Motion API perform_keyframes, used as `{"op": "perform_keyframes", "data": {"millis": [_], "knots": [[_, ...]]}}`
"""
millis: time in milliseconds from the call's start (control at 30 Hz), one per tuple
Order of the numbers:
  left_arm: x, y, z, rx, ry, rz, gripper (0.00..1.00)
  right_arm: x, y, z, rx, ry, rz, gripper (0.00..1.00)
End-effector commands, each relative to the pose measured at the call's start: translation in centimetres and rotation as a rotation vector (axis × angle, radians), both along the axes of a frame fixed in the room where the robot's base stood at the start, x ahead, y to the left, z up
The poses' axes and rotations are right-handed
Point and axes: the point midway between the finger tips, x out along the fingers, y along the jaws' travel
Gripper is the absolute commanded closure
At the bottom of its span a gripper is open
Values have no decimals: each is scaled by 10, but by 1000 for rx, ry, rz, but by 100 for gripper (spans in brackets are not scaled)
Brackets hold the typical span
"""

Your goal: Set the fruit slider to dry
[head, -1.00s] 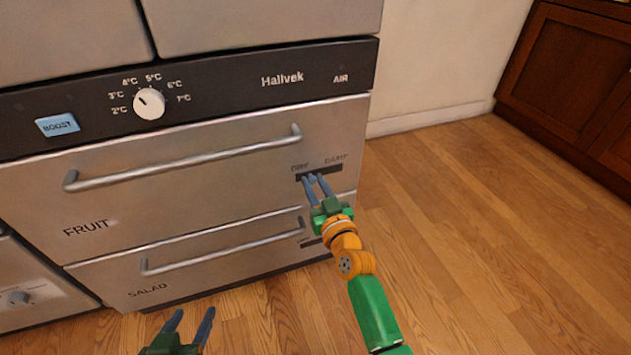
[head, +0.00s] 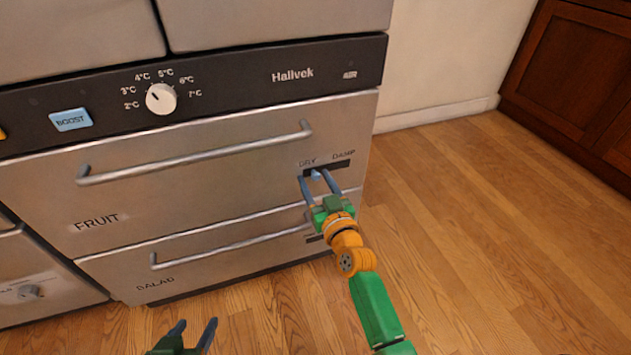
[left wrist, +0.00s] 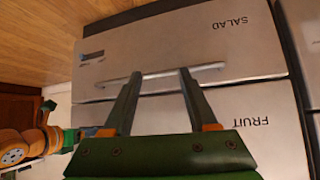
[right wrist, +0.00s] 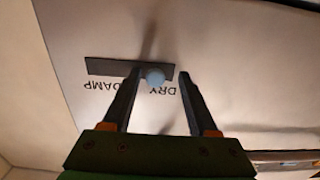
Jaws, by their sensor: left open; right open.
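The fruit slider's blue knob (head: 316,174) sits in a dark slot (head: 342,164) on the FRUIT drawer front, under the labels DRY and DAMP. It stands toward the DRY end, short of the slot's end; the right wrist view shows the knob (right wrist: 154,76) there upside down. My right gripper (head: 314,177) is open with its fingers on either side of the knob. In the right wrist view the knob is close to the DAMP-side finger, with a gap to the other; contact is unclear. My left gripper (head: 196,324) is open and empty, low in front of the drawers.
The FRUIT drawer handle (head: 200,156) runs left of the slider. Below is the SALAD drawer with its handle (head: 230,240) and another slot (head: 316,238), partly covered by my right gripper. A dial (head: 160,99) and BOOST button (head: 71,119) sit above. Floor at right is clear.

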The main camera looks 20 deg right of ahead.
Motion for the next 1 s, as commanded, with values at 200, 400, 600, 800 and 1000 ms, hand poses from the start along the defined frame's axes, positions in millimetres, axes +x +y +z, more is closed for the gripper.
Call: {"op": "perform_keyframes", "data": {"millis": [200, 400, 600, 800, 1000], "knots": [[-27, 8, -19, 30, 168, 11, 41, -12, -1, 1, -2, 2, 0, 40], [-72, 20, -42, 71, 416, 26, 41, -32, -1, 2, -2, 4, 1, 40], [-94, 26, -66, 94, 553, 35, 41, -60, -1, 2, -1, 3, 2, 40], [-91, 25, -77, 94, 554, 35, 41, -71, -1, 0, 1, 1, 4, 40], [-91, 25, -78, 93, 552, 35, 41, -70, -1, 0, 1, 1, 3, 40]]}}
